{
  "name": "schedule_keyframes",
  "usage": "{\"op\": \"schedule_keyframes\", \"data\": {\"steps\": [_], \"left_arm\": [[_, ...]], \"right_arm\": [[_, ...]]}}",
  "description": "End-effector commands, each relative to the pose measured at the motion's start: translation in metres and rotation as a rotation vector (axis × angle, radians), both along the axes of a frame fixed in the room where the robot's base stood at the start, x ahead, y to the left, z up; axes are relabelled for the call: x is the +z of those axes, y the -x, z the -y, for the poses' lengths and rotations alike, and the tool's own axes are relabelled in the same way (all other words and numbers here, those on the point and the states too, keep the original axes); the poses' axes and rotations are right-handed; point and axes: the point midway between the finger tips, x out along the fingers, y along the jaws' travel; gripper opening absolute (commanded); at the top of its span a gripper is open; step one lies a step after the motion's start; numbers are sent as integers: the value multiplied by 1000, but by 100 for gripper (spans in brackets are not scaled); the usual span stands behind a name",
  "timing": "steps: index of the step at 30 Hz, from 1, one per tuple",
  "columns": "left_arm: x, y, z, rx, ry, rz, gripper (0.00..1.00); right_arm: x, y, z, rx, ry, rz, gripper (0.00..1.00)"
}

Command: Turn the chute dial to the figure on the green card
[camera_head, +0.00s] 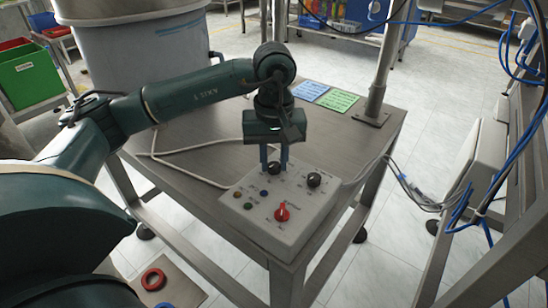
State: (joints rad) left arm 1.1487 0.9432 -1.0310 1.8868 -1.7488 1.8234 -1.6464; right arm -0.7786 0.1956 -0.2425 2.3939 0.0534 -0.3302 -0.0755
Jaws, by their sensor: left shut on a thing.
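A pale grey control box (240,217) sits on the metal table. It bears a black dial (274,169) at its back, a second black dial (314,180) at its right and a red knob (282,212) near its front. The labels are too small to read, so I cannot tell which one is named for the chute. My left gripper (274,162) points down and is shut on the back black dial, one finger on each side. The green card (338,100) lies flat at the back of the table; its figure is not legible. My right gripper is not in view.
A blue card (309,90) lies beside the green one. A metal post (378,75) stands at the table's back right corner. A pale cable (180,165) runs across the table left of the box. A large grey bin (140,60) stands behind.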

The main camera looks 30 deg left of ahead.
Motion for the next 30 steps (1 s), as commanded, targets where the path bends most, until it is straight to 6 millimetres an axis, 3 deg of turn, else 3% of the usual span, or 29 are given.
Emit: {"op": "schedule_keyframes", "data": {"steps": [1,2,9,20,30], "left_arm": [[1,0,0,0,2,1,1],[1,0,0,0,2,1,26],[1,0,0,0,1,1,45],[9,0,0,1,0,1,46],[80,-1,0,2,2,6,46]], "right_arm": [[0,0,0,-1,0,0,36],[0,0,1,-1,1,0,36],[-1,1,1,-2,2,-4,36],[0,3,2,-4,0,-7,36],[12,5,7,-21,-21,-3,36]]}}
